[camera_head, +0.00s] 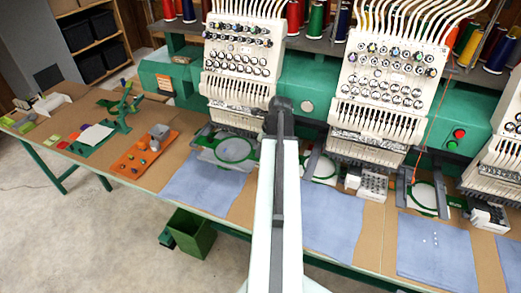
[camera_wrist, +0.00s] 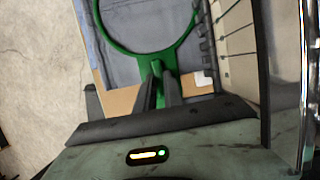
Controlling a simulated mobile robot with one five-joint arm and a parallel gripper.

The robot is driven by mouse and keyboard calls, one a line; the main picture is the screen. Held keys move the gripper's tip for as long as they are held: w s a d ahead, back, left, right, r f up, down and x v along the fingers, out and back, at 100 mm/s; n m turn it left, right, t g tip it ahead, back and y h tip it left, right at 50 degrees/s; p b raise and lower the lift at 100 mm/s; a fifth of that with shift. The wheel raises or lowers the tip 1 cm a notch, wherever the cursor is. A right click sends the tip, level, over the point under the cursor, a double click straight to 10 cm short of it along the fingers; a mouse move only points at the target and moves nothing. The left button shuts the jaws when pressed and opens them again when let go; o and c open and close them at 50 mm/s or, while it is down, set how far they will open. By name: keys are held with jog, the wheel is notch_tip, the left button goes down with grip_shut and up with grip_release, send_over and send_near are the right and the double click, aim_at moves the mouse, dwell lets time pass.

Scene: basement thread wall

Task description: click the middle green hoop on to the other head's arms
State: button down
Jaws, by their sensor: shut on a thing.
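In the wrist view my gripper (camera_wrist: 158,92) is shut on the stem of a green hoop (camera_wrist: 157,68), whose ring reaches away from the fingers over blue cloth. In the head view a green hoop (camera_head: 236,162) shows under the left head (camera_head: 240,62), just left of my arm, and seems to be the held one. My gripper is hidden behind my arm there. A second green hoop (camera_head: 326,181) sits under the head right of my arm (camera_head: 388,80). A third (camera_head: 425,209) lies farther right. I cannot tell whether the held hoop touches any arms.
Blue cloths (camera_head: 205,190) hang over the table's front edge below the heads. An orange tray (camera_head: 140,155) with small parts and a green stand (camera_head: 122,112) are on the table at left. A green bin (camera_head: 195,236) stands on the floor. Small white boxes (camera_head: 373,186) sit between hoops.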

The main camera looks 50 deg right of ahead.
jog(key=shift+s, duration=0.15)
jog(key=c, duration=1.4)
grip_release()
jog(key=shift+o, duration=0.2)
